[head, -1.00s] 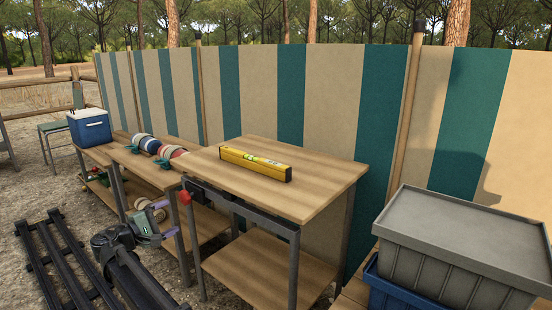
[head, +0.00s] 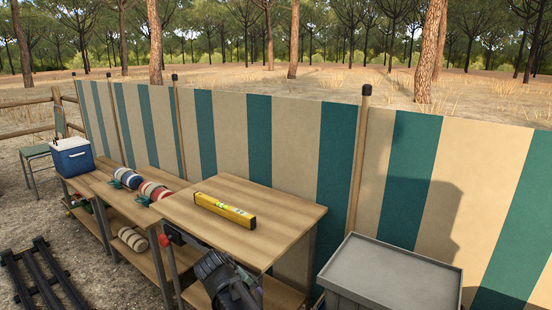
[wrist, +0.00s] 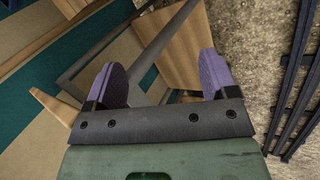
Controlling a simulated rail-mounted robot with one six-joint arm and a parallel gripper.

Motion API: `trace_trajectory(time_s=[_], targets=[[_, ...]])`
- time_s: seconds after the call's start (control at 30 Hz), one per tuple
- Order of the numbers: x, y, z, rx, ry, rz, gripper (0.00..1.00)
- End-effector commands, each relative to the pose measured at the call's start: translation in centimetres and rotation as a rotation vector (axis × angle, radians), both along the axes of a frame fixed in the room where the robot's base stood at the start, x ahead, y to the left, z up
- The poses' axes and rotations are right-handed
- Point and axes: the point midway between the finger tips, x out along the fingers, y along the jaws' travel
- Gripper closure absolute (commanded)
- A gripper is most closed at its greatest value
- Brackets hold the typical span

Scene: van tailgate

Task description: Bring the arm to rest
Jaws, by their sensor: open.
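My gripper (wrist: 160,76) shows in the wrist view with its two purple fingers spread apart and nothing between them. The wrist view is tilted, with wooden bench boards, a grey metal frame and striped panels beyond the fingers. In the head view a dark part of my arm (head: 226,284) is at the bottom, in front of the near workbench (head: 270,206) and below its top.
A yellow spirit level (head: 224,211) lies on the workbench. Rolled bundles (head: 128,178) and a blue cooler (head: 72,156) are to the left. A grey lidded crate (head: 392,272) stands at the right. A striped fence (head: 260,140) runs behind. Dark rails (head: 42,275) lie on the ground.

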Motion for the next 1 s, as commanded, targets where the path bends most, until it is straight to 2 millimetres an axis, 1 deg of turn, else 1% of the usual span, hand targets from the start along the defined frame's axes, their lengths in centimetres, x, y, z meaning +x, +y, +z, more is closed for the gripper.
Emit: trace_trajectory(time_s=[0.03, 0.07, 0.1, 0.17, 0.2, 0.27, 0.3, 0.37, 0.4, 0.43, 0.5, 0.6, 0.7, 0.8, 1.0], targets=[[-2.2, -3.7, 6.2, 0.069, 0.037, -0.071, 0.21], [-3.1, -5.4, 7.8, 0.113, 0.060, -0.114, 0.21], [-4.3, -7.5, 9.9, 0.172, 0.087, -0.170, 0.21], [-6.1, -10.3, 13.2, 0.252, 0.121, -0.249, 0.21], [-7.2, -12.1, 15.5, 0.301, 0.138, -0.300, 0.21], [-8.9, -14.6, 19.1, 0.367, 0.157, -0.370, 0.21], [-9.8, -16.3, 21.4, 0.402, 0.164, -0.415, 0.21], [-11.0, -18.7, 24.7, 0.442, 0.166, -0.476, 0.21], [-11.5, -20.2, 26.5, 0.453, 0.161, -0.512, 0.21], [-11.7, -21.2, 27.6, 0.456, 0.156, -0.537, 0.21], [-11.8, -23.2, 29.6, 0.460, 0.143, -0.585, 0.21], [-11.6, -24.8, 30.6, 0.462, 0.135, -0.623, 0.21], [-11.6, -25.3, 30.4, 0.462, 0.132, -0.634, 0.21], [-11.5, -25.3, 30.1, 0.462, 0.132, -0.632, 0.21], [-11.5, -25.2, 30.0, 0.461, 0.132, -0.630, 0.21]])
